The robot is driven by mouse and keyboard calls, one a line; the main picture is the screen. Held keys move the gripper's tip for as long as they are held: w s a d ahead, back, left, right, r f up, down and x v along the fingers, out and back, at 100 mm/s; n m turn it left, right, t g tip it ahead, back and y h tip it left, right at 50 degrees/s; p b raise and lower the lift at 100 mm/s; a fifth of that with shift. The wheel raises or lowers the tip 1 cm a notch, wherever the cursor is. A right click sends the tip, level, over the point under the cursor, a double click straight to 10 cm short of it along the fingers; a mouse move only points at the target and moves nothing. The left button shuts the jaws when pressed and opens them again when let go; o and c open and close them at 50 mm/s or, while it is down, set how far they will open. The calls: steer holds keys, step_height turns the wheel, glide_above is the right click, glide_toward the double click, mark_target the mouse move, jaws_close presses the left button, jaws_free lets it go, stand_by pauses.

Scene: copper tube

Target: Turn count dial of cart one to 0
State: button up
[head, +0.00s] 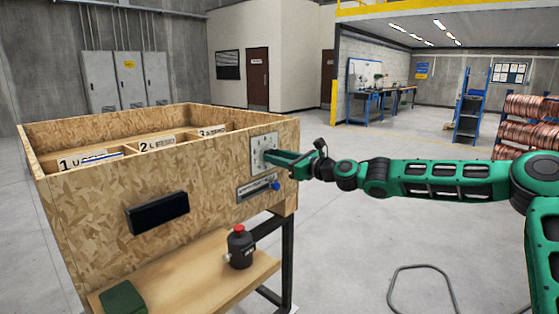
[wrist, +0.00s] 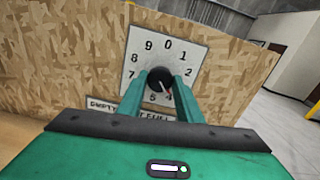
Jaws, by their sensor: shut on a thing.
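The count dial is a black round knob (wrist: 158,75) on a white plate (wrist: 190,45) with digits around it, on the front of the wooden cart (head: 110,175). The plate also shows in the head view (head: 264,140), where my gripper (head: 268,157) hides the knob. In the wrist view, the two green fingers of my gripper (wrist: 160,82) are shut on the knob, one on each side. The 0 is at the top, right of centre. The 3 and 6 are hidden behind the fingers.
Below the plate is a label strip with a blue knob (head: 275,185). A black box (head: 158,212) sits on the cart's front. A dark canister with a red top (head: 240,247) stands on the lower shelf (head: 185,285). Open floor lies right of the cart.

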steer(key=n, duration=2.7)
steer(key=shift+s+a+f+n, duration=0.15)
steer(key=shift+a+f+n, duration=0.1)
steer(key=shift+f+n, duration=0.15)
stand_by(0.3)
steer(key=o, duration=1)
steer(key=shift+o, duration=0.2)
steer(key=shift+d+r, duration=0.1)
